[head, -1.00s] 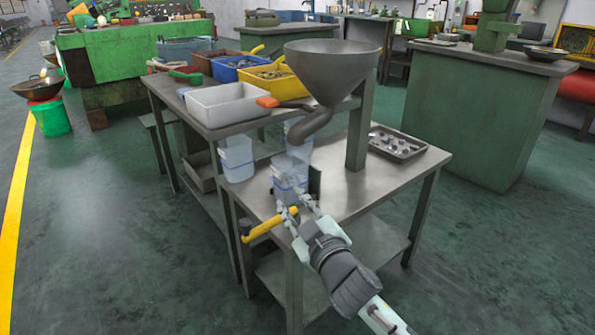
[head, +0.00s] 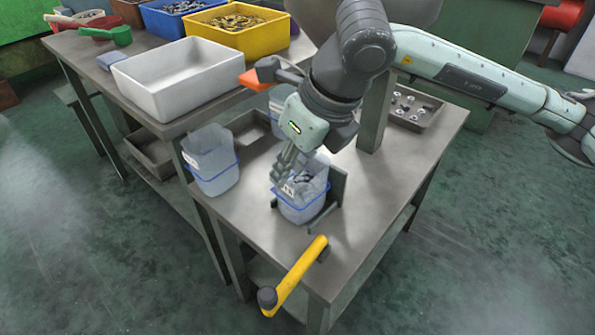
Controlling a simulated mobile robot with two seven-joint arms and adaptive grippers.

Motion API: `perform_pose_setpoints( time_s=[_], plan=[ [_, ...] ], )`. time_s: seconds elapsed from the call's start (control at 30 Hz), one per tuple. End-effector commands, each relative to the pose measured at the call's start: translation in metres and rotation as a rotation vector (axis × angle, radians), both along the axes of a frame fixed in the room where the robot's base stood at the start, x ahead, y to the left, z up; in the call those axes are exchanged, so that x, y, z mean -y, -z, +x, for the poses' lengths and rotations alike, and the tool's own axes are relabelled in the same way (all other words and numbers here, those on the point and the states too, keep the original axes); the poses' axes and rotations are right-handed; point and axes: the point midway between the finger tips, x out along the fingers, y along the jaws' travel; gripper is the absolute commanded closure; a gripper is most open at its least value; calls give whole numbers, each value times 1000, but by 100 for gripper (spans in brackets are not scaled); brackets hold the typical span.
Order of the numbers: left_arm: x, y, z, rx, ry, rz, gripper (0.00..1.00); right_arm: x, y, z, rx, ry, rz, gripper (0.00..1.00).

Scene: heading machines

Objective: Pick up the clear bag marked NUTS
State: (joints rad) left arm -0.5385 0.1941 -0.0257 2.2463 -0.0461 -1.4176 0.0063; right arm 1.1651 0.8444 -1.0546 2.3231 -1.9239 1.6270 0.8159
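A clear bag (head: 306,206) with a blue band and dark pieces inside stands on the lower metal bench, against a dark upright plate. A small white label shows on it, too small to read. My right gripper (head: 281,179) points down at the bag's near left side, overlapping its rim and label. Its fingers look close together, but I cannot tell whether they grip the bag. A second clear bag (head: 211,165) with a blue band hangs or stands at the bench's left edge. Another clear bag (head: 281,108) is partly hidden behind my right gripper. My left gripper is out of view.
A yellow crank handle (head: 297,276) juts out at the bench's front. A grey funnel (head: 312,14) and its post stand behind my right arm. A metal tray (head: 425,118) lies at the back right. White (head: 190,82) and yellow (head: 238,36) bins sit on the upper shelf.

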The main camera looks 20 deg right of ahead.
Motion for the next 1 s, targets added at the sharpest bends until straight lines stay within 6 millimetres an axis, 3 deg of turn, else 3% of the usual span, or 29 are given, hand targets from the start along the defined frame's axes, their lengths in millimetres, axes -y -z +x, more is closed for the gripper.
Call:
perform_pose_setpoints(
  time_s=[0.1, 0.4, 0.63, 0.93, 1.0],
  plan=[
    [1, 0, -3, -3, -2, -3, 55, 9, 4, 6, 17, 23, -37, 73],
    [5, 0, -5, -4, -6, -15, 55, 2, 35, 18, 13, 20, -35, 73],
    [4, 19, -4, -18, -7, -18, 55, -4, 64, 30, 13, 19, -33, 73],
    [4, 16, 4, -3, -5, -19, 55, -5, 70, 33, 15, 19, -32, 73],
    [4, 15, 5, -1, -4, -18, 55, -5, 70, 33, 15, 19, -32, 82]
  ],
)
